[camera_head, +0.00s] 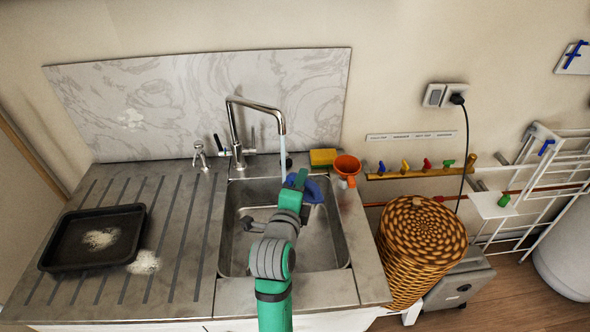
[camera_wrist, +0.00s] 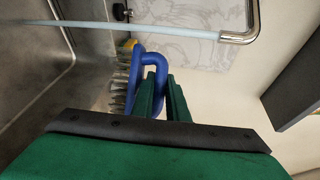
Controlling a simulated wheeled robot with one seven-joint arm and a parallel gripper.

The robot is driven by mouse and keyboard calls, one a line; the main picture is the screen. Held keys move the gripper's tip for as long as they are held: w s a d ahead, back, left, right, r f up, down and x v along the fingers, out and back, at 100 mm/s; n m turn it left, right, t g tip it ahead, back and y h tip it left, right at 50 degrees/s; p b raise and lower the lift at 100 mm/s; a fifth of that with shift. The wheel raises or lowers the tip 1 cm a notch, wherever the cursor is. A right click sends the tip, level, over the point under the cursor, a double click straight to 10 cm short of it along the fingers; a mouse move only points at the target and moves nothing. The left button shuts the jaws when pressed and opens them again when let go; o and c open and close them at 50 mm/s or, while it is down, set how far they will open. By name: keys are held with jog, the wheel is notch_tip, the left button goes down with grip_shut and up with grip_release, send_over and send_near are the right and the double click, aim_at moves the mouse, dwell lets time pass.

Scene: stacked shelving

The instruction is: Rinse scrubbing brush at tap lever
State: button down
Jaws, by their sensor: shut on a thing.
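A blue scrubbing brush (camera_head: 313,191) is held over the right part of the sink. In the wrist view its blue looped handle (camera_wrist: 137,68) and grey bristles (camera_wrist: 117,92) show. My green gripper (camera_wrist: 161,82) is shut on the handle; in the head view the arm partly hides the brush. The chrome tap (camera_head: 238,122) stands behind the sink, with its lever (camera_head: 219,143) to the left of its base. A pale blue water stream (camera_head: 282,152) runs from the spout, close to the brush. I cannot tell whether water touches the bristles.
The steel sink (camera_head: 226,235) lies under the arm. A yellow sponge (camera_head: 323,157) and an orange funnel (camera_head: 347,166) stand at its back right. A black tray (camera_head: 65,258) with whitish foam sits on the left drainboard (camera_head: 185,255). A wicker basket (camera_head: 422,235) stands right of the counter.

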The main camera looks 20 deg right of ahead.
jog(key=s+r, duration=0.4)
jog(key=s, duration=0.1)
jog(key=shift+a, duration=0.25)
dwell(0.8)
